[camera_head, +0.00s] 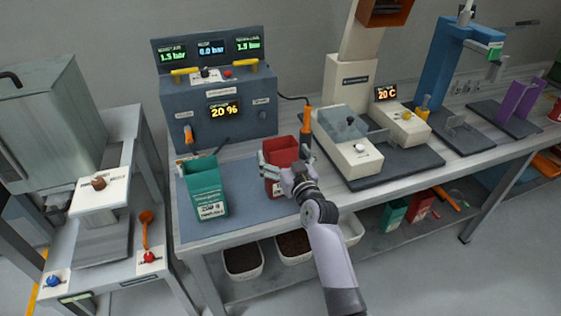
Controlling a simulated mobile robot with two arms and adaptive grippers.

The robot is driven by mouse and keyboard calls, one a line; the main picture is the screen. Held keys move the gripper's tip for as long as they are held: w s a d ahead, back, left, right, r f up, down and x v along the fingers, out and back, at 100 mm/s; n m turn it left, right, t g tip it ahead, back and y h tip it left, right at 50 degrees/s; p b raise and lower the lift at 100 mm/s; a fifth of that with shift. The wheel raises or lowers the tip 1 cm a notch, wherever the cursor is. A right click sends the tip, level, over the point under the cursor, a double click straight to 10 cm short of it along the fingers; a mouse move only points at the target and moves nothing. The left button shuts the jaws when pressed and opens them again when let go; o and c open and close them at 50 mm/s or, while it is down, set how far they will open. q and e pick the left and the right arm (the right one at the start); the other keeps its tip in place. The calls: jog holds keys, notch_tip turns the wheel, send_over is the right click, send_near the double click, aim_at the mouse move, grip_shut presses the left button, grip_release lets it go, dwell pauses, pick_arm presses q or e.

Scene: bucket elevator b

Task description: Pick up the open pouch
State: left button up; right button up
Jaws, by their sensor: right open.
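A green pouch (207,190) with an open top and a white label stands upright on the blue-grey mat at the left of the bench. The gripper hides part of the pouch's lower right. My left gripper is out of view.
A dark control box (220,105) with displays stands behind the mat (240,220). A white machine (345,140) and an orange-handled tool (306,125) are right of the red pouch. Tubs (243,262) and more pouches (392,213) sit on the lower shelf. Bare mat lies between the two upper pouches.

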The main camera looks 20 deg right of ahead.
jog(key=shift+w+f, duration=0.1)
jog(key=shift+w, duration=0.9)
jog(key=shift+a, duration=0.1)
jog(key=shift+s, duration=0.1)
jog(key=c, duration=0.9)
